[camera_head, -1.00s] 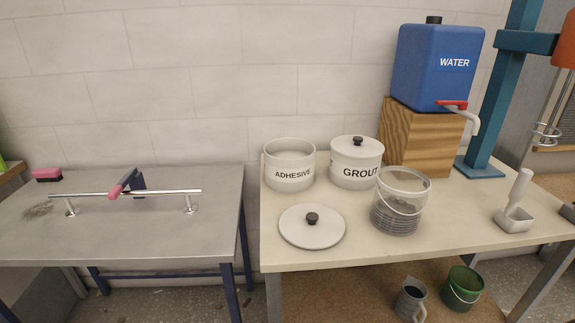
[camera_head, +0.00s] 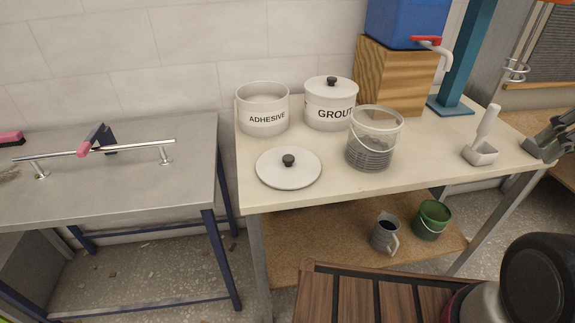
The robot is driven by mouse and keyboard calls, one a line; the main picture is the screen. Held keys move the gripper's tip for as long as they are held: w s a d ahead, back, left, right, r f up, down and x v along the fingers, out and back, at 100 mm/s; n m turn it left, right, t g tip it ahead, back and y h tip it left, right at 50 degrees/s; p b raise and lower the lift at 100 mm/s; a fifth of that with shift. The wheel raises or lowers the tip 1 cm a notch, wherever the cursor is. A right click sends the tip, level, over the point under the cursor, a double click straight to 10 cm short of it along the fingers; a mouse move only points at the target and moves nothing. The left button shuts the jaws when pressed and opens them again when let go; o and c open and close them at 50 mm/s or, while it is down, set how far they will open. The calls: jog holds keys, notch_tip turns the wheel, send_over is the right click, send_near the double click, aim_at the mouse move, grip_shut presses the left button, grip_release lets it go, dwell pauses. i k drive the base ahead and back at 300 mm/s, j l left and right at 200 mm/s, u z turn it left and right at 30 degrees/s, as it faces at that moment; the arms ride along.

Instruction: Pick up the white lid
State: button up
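The white lid (camera_head: 289,168) is a round disc with a black knob. It lies flat, knob up, near the front left of the cream table, in front of the white ADHESIVE pot (camera_head: 263,110). The pot has no lid on it. My gripper (camera_head: 536,150) shows at the right edge, grey and partly cut off by the frame. Its fingers look spread, with nothing seen between them. It is far to the right of the lid, past the white trowel-like tool.
A lidded GROUT pot (camera_head: 330,108) and a clear bucket (camera_head: 374,140) stand right of the lid. A wooden block (camera_head: 390,78) holds a blue water tank (camera_head: 405,20). A white scoop-like tool (camera_head: 482,150) stands farther right. A steel table (camera_head: 120,180) is at left, beyond a gap.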

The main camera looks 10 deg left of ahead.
aim_at(284, 168)
jog(key=j+u, duration=0.2)
jog(key=u, duration=0.15)
jog(key=k+j+u, duration=0.1)
jog(key=u, duration=0.2)
jog(key=j, duration=0.1)
